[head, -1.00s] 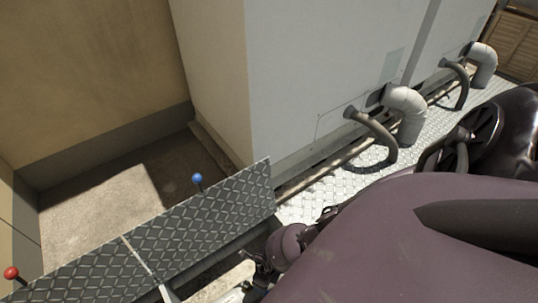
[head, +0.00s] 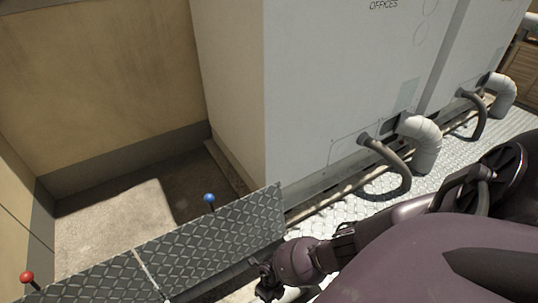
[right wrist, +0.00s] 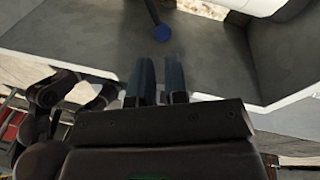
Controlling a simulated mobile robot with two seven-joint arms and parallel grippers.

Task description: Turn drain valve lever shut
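A lever with a blue ball knob (head: 209,198) stands up behind the dark diamond-plate panel in the head view. A second lever with a red ball knob (head: 27,277) stands at the lower left. Neither is labelled in view, so I cannot tell which is the drain valve lever. In the right wrist view, the blue knob (right wrist: 162,33) hangs from a dark rod, just beyond my right gripper (right wrist: 160,62). The two fingers are parallel with a narrow empty gap, apart from the knob. In the head view, the fingers cannot be made out. I cannot identify my left gripper.
The diamond-plate panel (head: 215,242) runs along the lower left. Large grey condenser cabinets (head: 310,90) stand behind, with a curved pipe (head: 420,140) and a dark hose (head: 393,170). A tan wall (head: 95,85) closes the left. A bare concrete patch (head: 115,215) lies behind the panel.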

